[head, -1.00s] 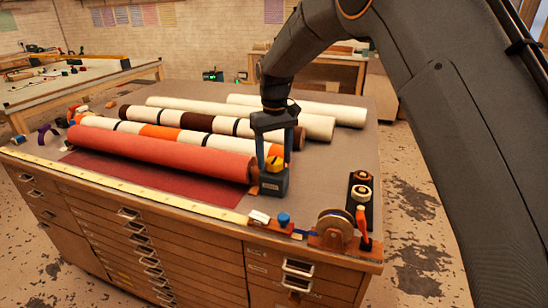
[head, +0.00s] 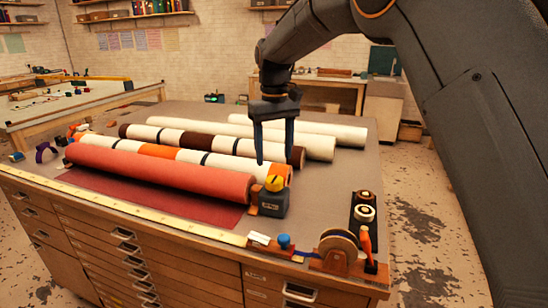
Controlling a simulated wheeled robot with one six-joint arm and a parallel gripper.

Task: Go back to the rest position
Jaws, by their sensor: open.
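My gripper (head: 273,158) is open and empty, pointing down above the right part of the workbench. Its fingertips are in front of the striped rolls in the picture. A dark block with a yellow knob (head: 273,200) stands on the bench at the right end of the red roll (head: 160,172), below and apart from the fingers. An orange, white and black roll (head: 160,150) lies behind the red one. A brown and white striped roll (head: 210,142) and cream rolls (head: 300,131) lie farther back.
The bench (head: 335,180) has a yellow ruler strip (head: 130,210) along its front edge. A tape dispenser (head: 338,250) and a dark holder with small rolls (head: 364,207) stand at the front right. The air above the rolls is clear.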

